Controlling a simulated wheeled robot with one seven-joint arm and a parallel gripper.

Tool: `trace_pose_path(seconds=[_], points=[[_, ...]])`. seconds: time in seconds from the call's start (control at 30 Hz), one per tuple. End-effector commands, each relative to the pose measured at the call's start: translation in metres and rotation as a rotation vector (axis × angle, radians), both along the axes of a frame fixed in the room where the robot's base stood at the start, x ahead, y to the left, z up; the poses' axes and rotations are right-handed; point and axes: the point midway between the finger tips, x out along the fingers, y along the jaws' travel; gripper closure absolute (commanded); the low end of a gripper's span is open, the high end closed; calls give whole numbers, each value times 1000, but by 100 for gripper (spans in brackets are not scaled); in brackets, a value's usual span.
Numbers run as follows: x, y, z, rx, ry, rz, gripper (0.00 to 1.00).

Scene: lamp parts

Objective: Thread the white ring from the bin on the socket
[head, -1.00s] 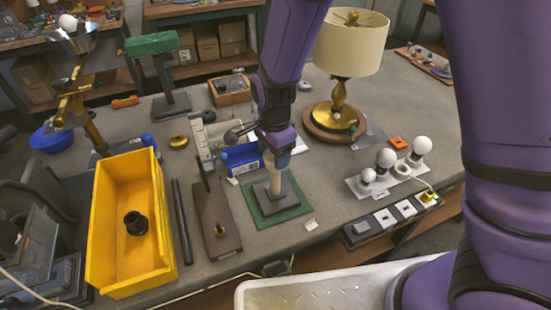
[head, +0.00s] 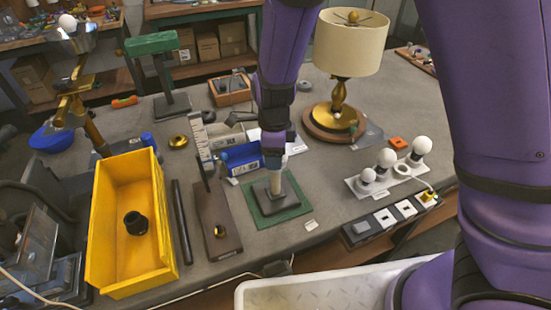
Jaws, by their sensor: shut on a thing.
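The socket (head: 275,187) is a pale upright post on a dark square base, standing on a green mat (head: 294,212) in the middle of the bench. My gripper (head: 277,158) points down right over the top of the post, shut. What it grips is small and mostly hidden by the fingers; a pale bit shows there, which fits the white ring. I cannot tell whether the ring is around the post or just above it. The yellow bin (head: 165,240) stands to the left; only a black collar-like part (head: 136,223) shows inside it.
A blue box (head: 241,159) is close behind the socket. A lamp (head: 340,110) and a bulb strip (head: 385,178) stand to the right.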

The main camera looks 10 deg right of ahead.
Motion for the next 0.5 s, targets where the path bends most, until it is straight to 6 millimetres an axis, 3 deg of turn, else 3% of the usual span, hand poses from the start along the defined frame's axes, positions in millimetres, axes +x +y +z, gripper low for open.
trace_pose_path(seconds=[0.27, 0.5], points=[[-3, -1, -3, -6, 8, -54, 77], [-2, -1, -3, -7, 6, -401, 77]])
